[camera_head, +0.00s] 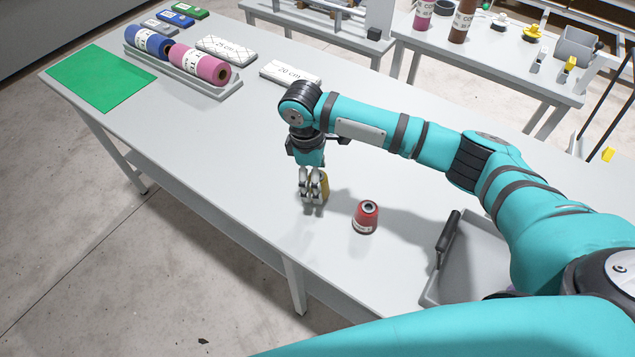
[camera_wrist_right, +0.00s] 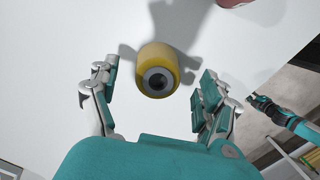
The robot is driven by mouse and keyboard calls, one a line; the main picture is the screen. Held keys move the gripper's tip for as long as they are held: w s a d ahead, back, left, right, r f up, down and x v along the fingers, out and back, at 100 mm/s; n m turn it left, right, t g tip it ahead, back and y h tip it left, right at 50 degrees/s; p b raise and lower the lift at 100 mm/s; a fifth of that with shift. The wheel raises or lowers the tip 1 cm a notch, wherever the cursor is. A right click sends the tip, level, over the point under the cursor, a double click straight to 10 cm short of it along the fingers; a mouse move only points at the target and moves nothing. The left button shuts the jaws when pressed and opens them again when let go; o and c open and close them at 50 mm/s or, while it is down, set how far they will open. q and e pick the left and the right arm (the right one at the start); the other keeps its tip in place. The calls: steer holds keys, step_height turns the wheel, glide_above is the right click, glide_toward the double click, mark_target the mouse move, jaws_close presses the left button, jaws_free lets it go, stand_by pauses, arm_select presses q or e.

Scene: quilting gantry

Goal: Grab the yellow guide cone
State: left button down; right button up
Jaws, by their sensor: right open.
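The yellow guide cone (camera_wrist_right: 158,68) stands on the white table between the spread fingers of my right gripper (camera_wrist_right: 155,90) in the right wrist view, with a gap on both sides. Its dark top hole faces the camera. In the head view the right gripper (camera_head: 312,200) is low over the table, and a strip of the yellow cone (camera_head: 324,188) shows behind its fingers; the rest is hidden. The right gripper is open and holds nothing. What looks like my left gripper (camera_wrist_right: 262,105) is small at the right of the right wrist view, beyond the table edge.
A red cone (camera_head: 366,217) stands close to the right of the gripper. A grey tray (camera_head: 478,262) with a dark-handled tool lies farther right. Fabric rolls (camera_head: 200,66), labelled blocks (camera_head: 289,73) and a green sheet (camera_head: 100,77) are at the far left. The table left of the gripper is clear.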

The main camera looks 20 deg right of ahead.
steer(key=shift+d+f+p, duration=0.2)
steer(key=shift+d+f, duration=0.05)
steer(key=shift+f, duration=0.7)
steer(key=shift+d+f+p, duration=0.15)
steer(key=shift+d+f, duration=0.05)
steer(key=shift+f, duration=0.7)
steer(key=c, duration=1.3)
